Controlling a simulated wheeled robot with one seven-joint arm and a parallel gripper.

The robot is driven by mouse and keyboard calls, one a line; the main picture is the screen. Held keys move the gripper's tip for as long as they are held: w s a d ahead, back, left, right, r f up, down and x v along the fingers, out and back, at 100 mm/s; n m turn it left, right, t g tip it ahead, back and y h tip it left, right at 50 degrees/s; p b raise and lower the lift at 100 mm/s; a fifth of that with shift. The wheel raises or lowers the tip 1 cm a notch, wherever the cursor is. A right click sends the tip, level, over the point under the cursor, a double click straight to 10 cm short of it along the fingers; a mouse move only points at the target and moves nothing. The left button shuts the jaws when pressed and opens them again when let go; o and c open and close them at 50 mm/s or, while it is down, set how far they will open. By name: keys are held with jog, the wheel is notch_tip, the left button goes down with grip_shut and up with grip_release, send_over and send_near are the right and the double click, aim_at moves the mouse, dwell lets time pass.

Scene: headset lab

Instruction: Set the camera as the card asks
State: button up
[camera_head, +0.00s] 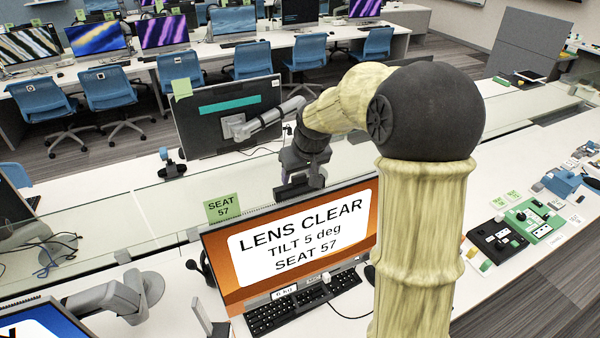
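The screen (340,226) at the front desk reads "LENS CLEAR, TILT 5 deg, SEAT 57" on a white panel with an orange border. A green note (222,208) reading "SEAT 57" stands at its upper left corner. My gripper (298,188) is small and dark, behind or just above the middle of this screen's top edge, at the end of my pale, wood-like arm. I cannot tell its fingers apart, or whether it touches anything. No camera is clearly visible on this screen; one may be hidden by my gripper. A small blue and black device (172,163) stands farther back to the left.
A keyboard (305,300) lies below the screen. A dark monitor back (228,115) on a grey arm stands behind the low glass divider (110,205). Green and black boards (535,222) and small parts lie on the right bench. Blue chairs (112,90) stand farther back.

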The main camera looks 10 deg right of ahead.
jog(key=shift+r, duration=0.1)
jog(key=b+v, duration=0.3)
jog(key=v, duration=1.4)
jog(key=shift+b, duration=0.35)
jog(key=s+f+m+g, duration=0.1)
jog(key=s+f, duration=0.7)
jog(key=f, duration=0.5)
jog(key=s+f+m+g, duration=0.1)
jog(key=s+f, duration=0.6)
jog(key=f, duration=0.6)
jog(key=shift+s+a+f+h+b, duration=0.4)
jog(key=shift+a, duration=0.1)
